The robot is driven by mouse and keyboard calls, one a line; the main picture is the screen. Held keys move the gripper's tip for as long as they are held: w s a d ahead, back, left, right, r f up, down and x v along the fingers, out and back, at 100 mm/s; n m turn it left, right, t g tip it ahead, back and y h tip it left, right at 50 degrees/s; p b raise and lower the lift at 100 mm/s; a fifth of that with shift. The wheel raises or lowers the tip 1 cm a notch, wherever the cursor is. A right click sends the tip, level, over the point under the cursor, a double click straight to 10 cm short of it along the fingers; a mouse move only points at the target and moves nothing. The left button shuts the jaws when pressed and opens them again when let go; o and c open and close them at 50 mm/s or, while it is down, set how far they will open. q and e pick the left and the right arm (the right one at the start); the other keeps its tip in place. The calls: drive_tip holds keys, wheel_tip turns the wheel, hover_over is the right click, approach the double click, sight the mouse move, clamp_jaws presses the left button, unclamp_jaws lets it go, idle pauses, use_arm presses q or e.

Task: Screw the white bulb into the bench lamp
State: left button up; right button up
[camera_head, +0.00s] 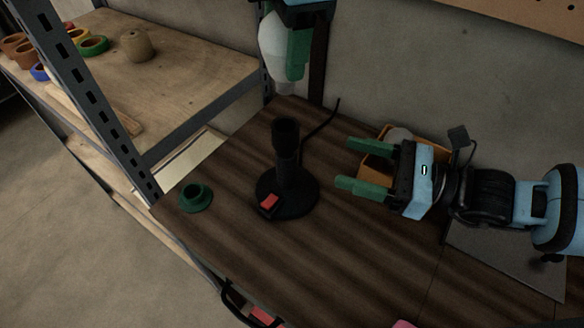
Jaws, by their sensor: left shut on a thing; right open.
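The black bench lamp (288,180) stands upright on the dark wooden bench, with a round base, a red switch (269,202) and an open socket (286,128) at its top. My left gripper (283,62), at the top edge with green fingers, is shut on the white bulb (272,42). The bulb hangs with its narrow end down, above the socket in the picture and apart from it. One finger covers part of the bulb. My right gripper (362,167) is open and empty, its green fingers pointing left, to the right of the lamp.
A green ring-shaped holder (196,198) sits at the bench's left edge. An orange bin (378,168) is partly hidden behind my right gripper. A grey plate (500,258) lies under my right arm. A metal shelf post (95,100) and shelf with tape rolls stand at left.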

sight(286, 92)
use_arm(q)
drive_tip(key=shift+a, duration=0.1)
use_arm(e)
drive_tip(key=shift+a, duration=0.1)
drive_tip(key=shift+a, duration=0.1)
drive_tip(key=x, duration=1.1)
drive_tip(key=shift+w+a, duration=0.15)
drive_tip(key=shift+a, duration=0.15)
clamp_jaws()
use_arm(q)
drive_tip(key=shift+f, duration=2.45)
drive_tip(key=shift+f, duration=0.15)
drive_tip(key=shift+f, duration=0.75)
drive_tip(key=shift+f, duration=0.6)
